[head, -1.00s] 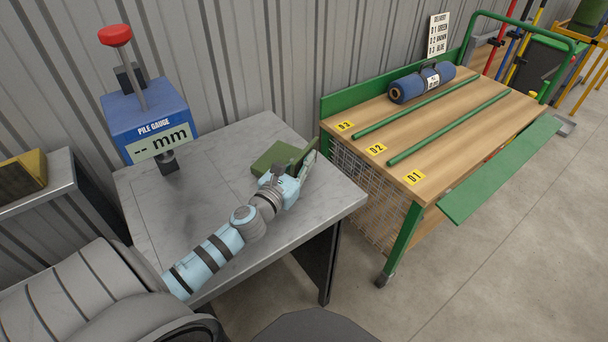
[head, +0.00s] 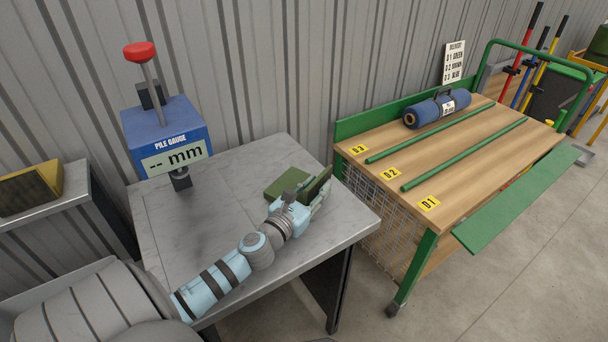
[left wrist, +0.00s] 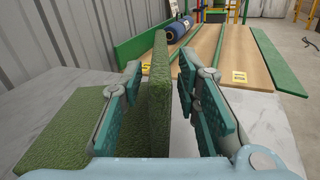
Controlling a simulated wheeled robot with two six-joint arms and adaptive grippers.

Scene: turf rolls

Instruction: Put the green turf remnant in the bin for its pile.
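The green turf remnant lies on the grey table near its right corner, with a flat part (head: 287,183) and an upright slab (head: 318,186) at its right. Whether the two are joined is hidden. My left gripper (head: 311,195) reaches over the table from the left. In the left wrist view the upright slab (left wrist: 157,95) stands between its fingers (left wrist: 160,92), close to the left finger, with a gap to the right finger. The flat part (left wrist: 62,130) lies left of the fingers. My right gripper is not in view. I cannot identify the bin for its pile.
A blue pile gauge (head: 166,138) reading "-- mm" stands at the table's back left. Right of the table (head: 230,160), across a gap, is a green-framed wooden bench (head: 470,150) with a blue roll (head: 430,110), green rods and tags D1 to D3. A delivery sign (head: 454,63) stands behind.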

